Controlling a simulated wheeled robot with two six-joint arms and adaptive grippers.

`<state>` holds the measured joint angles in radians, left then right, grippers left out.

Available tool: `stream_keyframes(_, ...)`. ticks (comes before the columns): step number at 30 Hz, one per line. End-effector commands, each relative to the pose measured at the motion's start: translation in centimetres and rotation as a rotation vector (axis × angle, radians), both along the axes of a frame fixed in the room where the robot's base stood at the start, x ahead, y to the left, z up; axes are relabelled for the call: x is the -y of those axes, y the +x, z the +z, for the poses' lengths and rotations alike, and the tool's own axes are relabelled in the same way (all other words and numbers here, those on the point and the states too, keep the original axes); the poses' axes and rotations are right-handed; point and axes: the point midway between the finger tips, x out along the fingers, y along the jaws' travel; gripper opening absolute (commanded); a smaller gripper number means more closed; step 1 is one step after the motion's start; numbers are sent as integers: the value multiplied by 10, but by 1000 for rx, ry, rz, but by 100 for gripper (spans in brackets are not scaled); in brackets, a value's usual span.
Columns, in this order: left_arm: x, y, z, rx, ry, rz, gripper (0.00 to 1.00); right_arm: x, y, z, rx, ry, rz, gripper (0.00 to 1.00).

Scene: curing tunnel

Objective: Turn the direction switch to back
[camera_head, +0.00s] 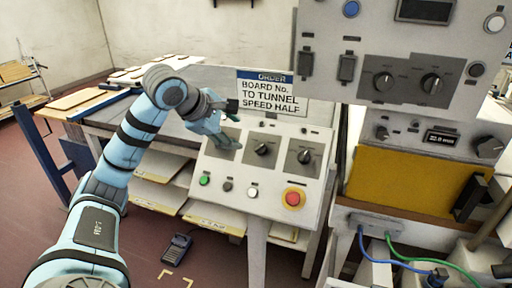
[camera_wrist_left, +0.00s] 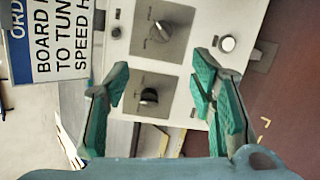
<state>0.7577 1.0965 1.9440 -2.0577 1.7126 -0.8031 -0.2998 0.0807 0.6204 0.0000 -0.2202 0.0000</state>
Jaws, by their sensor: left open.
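The white control panel (camera_head: 240,205) carries three rotary switches in a row on grey plates; labels are too small to tell which is the direction switch. My left gripper (camera_head: 228,144) is over the left one and mostly hides it. In the left wrist view, the left switch's black knob (camera_wrist_left: 148,97) lies between the open, green-padded fingers of my left gripper (camera_wrist_left: 158,85), with nothing held. The middle switch (camera_head: 263,149) also shows in the wrist view (camera_wrist_left: 160,31). The right switch (camera_head: 304,156) is clear of the gripper. My right gripper is not in view.
Below the switches sit a green button (camera_head: 204,180), a white button (camera_head: 252,192) and a red emergency stop (camera_head: 293,199). An order sign (camera_head: 267,92) stands just above the panel. A larger control cabinet (camera_head: 405,45) rises at right. A handheld device (camera_head: 176,248) lies on the floor.

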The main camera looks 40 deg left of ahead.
Motion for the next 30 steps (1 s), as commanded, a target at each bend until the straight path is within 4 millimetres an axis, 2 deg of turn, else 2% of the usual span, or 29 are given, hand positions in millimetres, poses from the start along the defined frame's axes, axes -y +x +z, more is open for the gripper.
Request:
stream_keyframes(9, 3, 61, -61, -6, -13, -7, 50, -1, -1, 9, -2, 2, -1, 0)
stream_keyframes(15, 1, 89, -88, -2, -10, -4, 50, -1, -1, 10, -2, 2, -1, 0)
stream_keyframes(26, 0, 97, -96, -2, -7, -5, 50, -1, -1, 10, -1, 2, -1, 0)
stream_keyframes(27, 1, 97, -96, -2, -7, -5, 49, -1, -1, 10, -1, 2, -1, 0)
stream_keyframes(30, 1, 97, -96, -2, -7, -5, 33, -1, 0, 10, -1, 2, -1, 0)
